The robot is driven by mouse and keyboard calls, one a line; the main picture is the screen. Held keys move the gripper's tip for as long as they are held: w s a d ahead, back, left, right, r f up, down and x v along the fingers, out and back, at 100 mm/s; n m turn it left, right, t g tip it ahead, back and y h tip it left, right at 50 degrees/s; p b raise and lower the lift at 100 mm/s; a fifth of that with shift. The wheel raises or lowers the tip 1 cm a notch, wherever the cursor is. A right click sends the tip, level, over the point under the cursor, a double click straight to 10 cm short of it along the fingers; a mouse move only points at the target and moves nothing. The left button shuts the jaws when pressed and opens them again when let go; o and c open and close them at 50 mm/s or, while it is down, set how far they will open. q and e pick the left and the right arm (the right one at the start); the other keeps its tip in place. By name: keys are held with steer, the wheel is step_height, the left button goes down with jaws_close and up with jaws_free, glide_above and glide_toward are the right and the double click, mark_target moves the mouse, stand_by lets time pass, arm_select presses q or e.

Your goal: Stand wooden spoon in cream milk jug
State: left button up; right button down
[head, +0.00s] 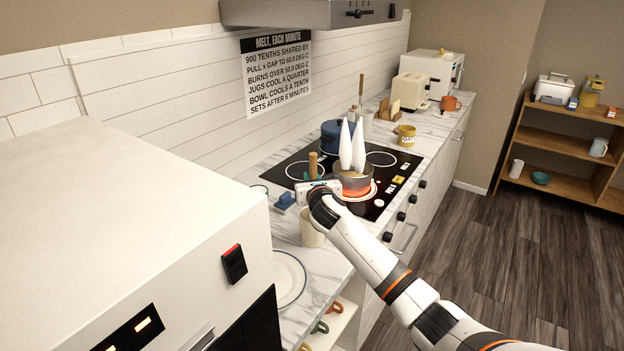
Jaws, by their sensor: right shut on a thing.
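The wooden spoon (313,165) shows as a short upright brown handle at my right gripper (318,186). My right gripper is shut on it; the fingertips are small and partly hidden by my wrist. The cream milk jug (312,236) stands on the marble counter just below the gripper, its top partly covered by my wrist. I cannot see whether the spoon's lower end is inside the jug. My left gripper is not in view.
A pot (354,181) sits on a glowing ring of the black hob (300,168), with two white pointed shapes rising at it. A blue pot (338,135) is behind. A white plate (290,278) lies nearer, beside the large white appliance (130,200). A blue object (285,201) is left of the jug.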

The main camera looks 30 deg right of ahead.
steer(key=shift+f+b, duration=0.35)
steer(key=shift+f, duration=0.3)
steer(key=c, duration=1.3)
jaws_free()
steer(key=shift+o, duration=0.2)
steer(key=b+v, duration=0.1)
steer(key=v, duration=1.1)
steer(key=shift+f, duration=0.1)
